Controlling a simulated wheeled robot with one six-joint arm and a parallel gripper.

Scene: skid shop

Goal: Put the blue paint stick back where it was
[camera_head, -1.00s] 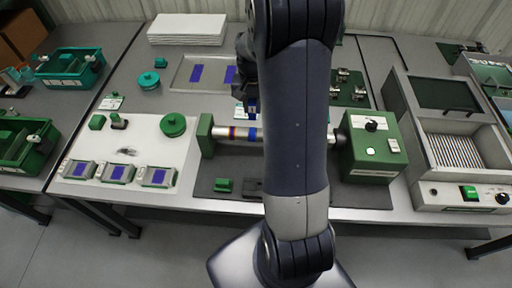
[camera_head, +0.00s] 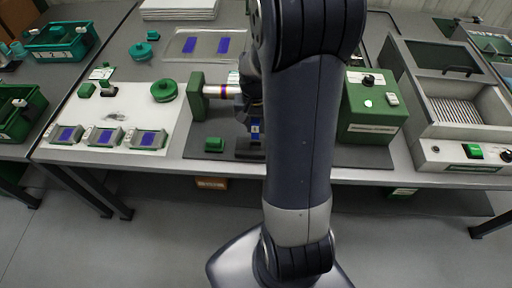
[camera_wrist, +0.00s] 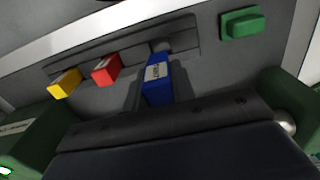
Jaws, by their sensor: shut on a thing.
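The blue paint stick (camera_wrist: 157,82) has a pale label and is held between the dark fingers of my gripper (camera_wrist: 159,90). In the wrist view its far end is at the right part of a dark grey holder (camera_wrist: 130,48); I cannot tell whether it is seated or just above. A red stick (camera_wrist: 106,70) and a yellow stick (camera_wrist: 65,83) stand in the holder to the left. In the head view my gripper (camera_head: 254,122) points down with the blue stick (camera_head: 255,131) over the holder (camera_head: 248,151). My arm hides the rest of the holder there.
A roller with coloured bands (camera_head: 222,91) runs behind my gripper, between a green end block (camera_head: 197,95) and a green drive box (camera_head: 372,108). A small green block (camera_head: 214,145) lies left of the holder. The table's front edge is close.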

